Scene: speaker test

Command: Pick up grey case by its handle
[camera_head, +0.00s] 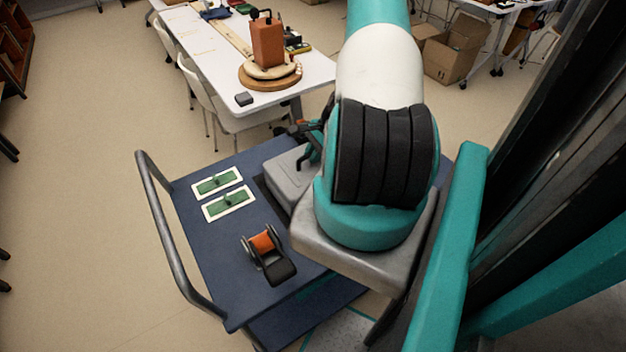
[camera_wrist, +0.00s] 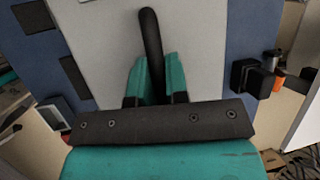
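The grey case (camera_head: 286,181) lies on the blue cart top, partly hidden behind my arm. In the wrist view its flat grey face (camera_wrist: 100,45) fills the upper middle, with a dark curved handle (camera_wrist: 151,38) standing out from it. My gripper (camera_wrist: 155,72) has its teal fingers on both sides of the handle, close against it, and looks shut on it. In the head view my gripper (camera_head: 312,140) is mostly hidden by my arm. I cannot tell whether the case's underside touches the cart.
The blue cart (camera_head: 205,258) has a metal push rail (camera_head: 168,232) at left. Two green-and-white panels (camera_head: 217,182) and a black-and-orange dispenser (camera_head: 267,255) lie on it. Behind stands a white table (camera_head: 218,75) with a brown block (camera_head: 267,43) on round boards.

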